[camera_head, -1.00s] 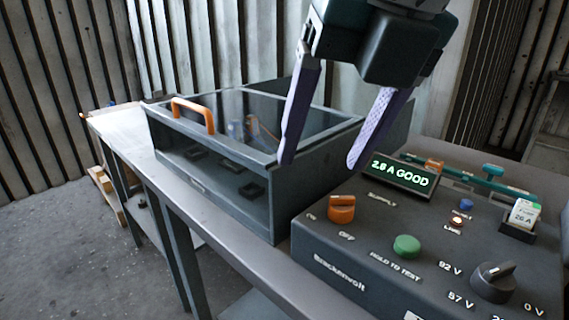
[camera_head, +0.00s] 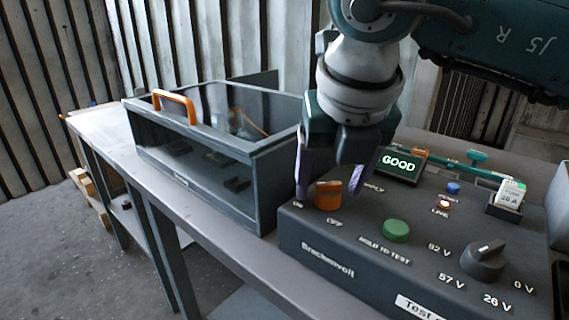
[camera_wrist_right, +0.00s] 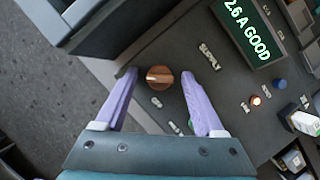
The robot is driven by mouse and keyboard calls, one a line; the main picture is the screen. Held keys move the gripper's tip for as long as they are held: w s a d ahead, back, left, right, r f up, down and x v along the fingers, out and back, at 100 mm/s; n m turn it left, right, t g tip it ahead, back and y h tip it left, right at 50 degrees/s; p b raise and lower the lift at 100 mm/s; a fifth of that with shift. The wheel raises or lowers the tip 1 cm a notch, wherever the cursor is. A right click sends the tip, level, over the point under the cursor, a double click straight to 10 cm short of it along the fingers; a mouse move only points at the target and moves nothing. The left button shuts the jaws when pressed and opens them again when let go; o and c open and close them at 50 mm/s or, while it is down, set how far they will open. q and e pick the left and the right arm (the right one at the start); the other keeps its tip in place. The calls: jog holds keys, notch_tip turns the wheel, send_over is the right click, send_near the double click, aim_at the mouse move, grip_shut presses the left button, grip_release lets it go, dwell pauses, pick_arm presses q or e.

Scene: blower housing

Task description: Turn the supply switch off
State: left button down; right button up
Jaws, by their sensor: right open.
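The supply switch is an orange knob (camera_head: 328,195) on the top left of the dark grey test box (camera_head: 330,262), with ON and OFF labels beside it. My right gripper (camera_head: 330,190) is open with its lilac fingers coming down on either side of the knob. In the right wrist view the knob (camera_wrist_right: 159,77) lies between the spread fingertips, with a gap on each side. Its pale pointer line runs across it. A red lamp marked LIVE (camera_head: 443,204) glows, and the green display (camera_head: 399,164) reads GOOD. My left gripper is not in view.
A green button (camera_head: 396,231), a dark rotary dial (camera_head: 484,260) and a blue button (camera_head: 453,188) are on the box. A fuse (camera_head: 510,194) stands at its right.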

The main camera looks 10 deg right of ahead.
jog(key=shift+c, duration=0.4)
grip_shut()
